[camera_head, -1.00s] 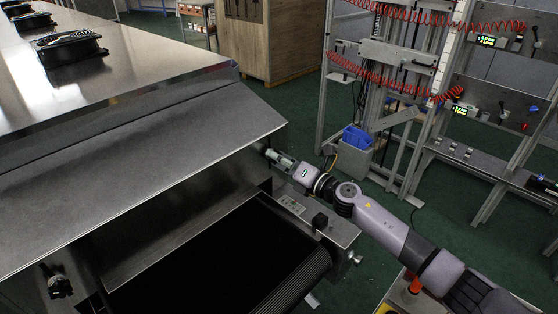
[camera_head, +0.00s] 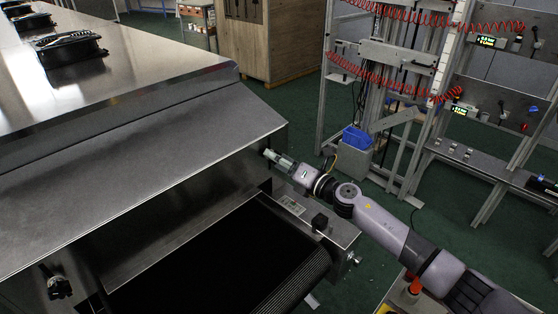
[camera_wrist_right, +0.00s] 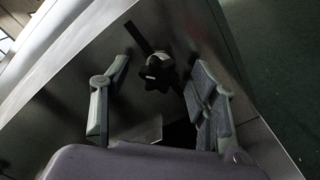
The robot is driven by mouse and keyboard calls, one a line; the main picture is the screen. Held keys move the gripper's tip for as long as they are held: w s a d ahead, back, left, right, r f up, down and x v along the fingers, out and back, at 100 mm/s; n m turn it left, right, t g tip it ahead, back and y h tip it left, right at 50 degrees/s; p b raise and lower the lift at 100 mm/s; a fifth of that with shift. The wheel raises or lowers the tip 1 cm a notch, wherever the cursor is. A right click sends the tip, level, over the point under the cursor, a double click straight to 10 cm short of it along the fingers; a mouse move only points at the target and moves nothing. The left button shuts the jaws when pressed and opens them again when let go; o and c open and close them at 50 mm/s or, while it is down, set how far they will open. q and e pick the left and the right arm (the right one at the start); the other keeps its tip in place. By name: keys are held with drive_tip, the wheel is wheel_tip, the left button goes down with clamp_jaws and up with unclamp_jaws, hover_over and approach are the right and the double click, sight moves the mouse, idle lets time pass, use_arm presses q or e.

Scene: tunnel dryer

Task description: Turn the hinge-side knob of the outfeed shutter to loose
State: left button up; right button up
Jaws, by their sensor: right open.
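The outfeed shutter is the sloped steel panel (camera_head: 140,165) at the dryer's end. A black star-shaped knob (camera_wrist_right: 157,73) with a dark bar beside it shows in the right wrist view, on a steel face. My right gripper (camera_wrist_right: 161,66) is open, with one finger on each side of this knob in that view; contact cannot be told. In the head view my right gripper (camera_head: 276,158) is at the panel's right end, and the knob there is hidden. Another black knob (camera_head: 59,287) sits at the lower left. I cannot tell from the pictures which side is hinged. My left gripper is out of view.
A dark conveyor belt (camera_head: 225,262) comes out below the panel. A small black knob (camera_head: 320,221) stands on its right side rail. A metal frame with red coiled hoses (camera_head: 395,85) and a blue bin (camera_head: 357,137) stand to the right. Green floor is free between.

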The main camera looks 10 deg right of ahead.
drive_tip(key=v, duration=1.2)
idle(0.3)
